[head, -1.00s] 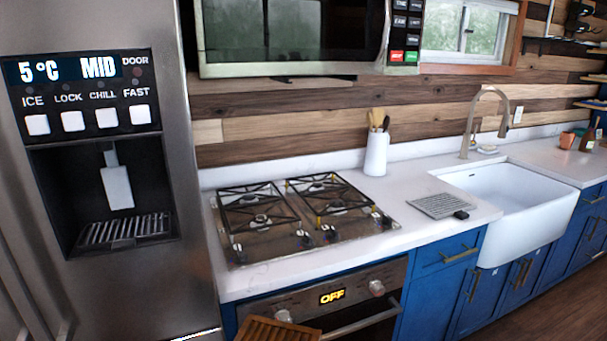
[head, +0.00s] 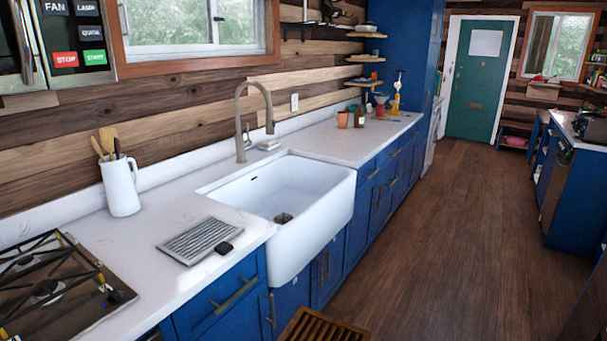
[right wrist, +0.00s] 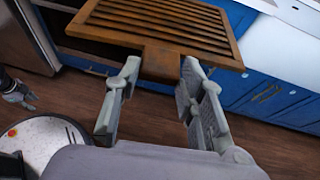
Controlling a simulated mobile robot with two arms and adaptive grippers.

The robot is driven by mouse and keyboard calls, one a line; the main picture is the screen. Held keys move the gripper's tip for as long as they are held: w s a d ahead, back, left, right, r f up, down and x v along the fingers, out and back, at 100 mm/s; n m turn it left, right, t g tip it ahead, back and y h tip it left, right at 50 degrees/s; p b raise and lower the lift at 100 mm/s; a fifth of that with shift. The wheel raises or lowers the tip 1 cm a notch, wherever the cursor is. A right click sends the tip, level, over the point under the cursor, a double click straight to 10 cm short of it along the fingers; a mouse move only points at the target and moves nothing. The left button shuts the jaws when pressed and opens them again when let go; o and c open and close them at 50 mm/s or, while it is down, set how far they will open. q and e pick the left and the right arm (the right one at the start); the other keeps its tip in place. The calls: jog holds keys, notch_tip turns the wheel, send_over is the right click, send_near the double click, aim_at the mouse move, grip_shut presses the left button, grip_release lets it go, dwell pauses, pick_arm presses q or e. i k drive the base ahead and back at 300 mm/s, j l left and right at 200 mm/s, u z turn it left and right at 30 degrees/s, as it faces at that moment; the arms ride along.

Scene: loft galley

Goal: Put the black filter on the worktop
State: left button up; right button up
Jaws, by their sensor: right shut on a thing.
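My right gripper (right wrist: 158,72) is shut on the tab of a brown slatted wooden board (right wrist: 165,22). The board also shows at the bottom edge of the head view (head: 322,328), low in front of the blue cabinets and apart from the worktop. The white worktop (head: 145,222) runs along the wall on both sides of the sink. I see no thing that is clearly a black filter; the held board looks brown.
A gas hob (head: 45,290) is at the left. A grey ribbed rack (head: 198,241) and a small black item (head: 224,247) lie by the white sink (head: 310,195). A utensil jug (head: 121,190) stands near the wall. The wooden floor (head: 470,230) at right is clear.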

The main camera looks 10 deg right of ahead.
aim_at(344, 147)
jog(key=i+l+z, duration=0.3)
jog(key=i, duration=0.2)
jog(key=i+l+z, duration=0.3)
jog(key=i, duration=0.25)
jog(key=i+z, duration=0.35)
jog(key=i, duration=0.2)
jog(key=i+u, duration=0.15)
jog(key=i, duration=0.55)
jog(key=i+l+u, duration=0.2)
jog(key=i, duration=0.5)
